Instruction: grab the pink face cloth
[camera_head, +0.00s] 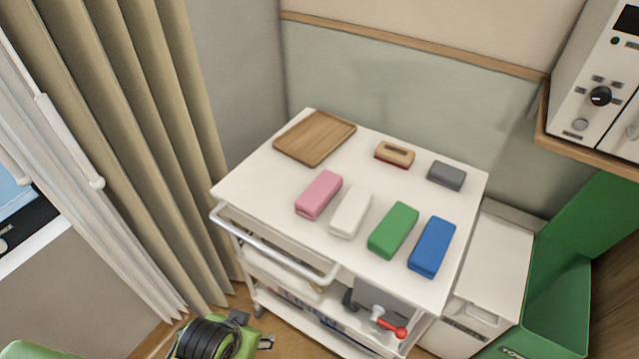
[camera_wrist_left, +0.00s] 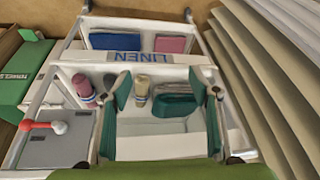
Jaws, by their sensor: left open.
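A pink folded cloth-like block (camera_head: 318,195) lies on the white cart top (camera_head: 262,190), left-most in a row with white, green and blue blocks. A second pink folded piece (camera_wrist_left: 171,44) lies beside a blue one behind the LINEN label in the left wrist view, low on the cart. I cannot tell which is the face cloth. My left gripper (camera_wrist_left: 160,92) is open, its teal fingers apart before the cart's shelf, with nothing gripped. In the head view only a green arm part of mine shows at the bottom. My right gripper is out of view.
A wooden board (camera_head: 314,138), a brush (camera_head: 394,154) and a grey block (camera_head: 446,175) are on the cart top. The cart's front rail (camera_head: 275,245) runs along its near-left edge. Bottles and a teal folded item (camera_wrist_left: 175,103) stand on the shelf. A curtain (camera_head: 150,130) hangs at left.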

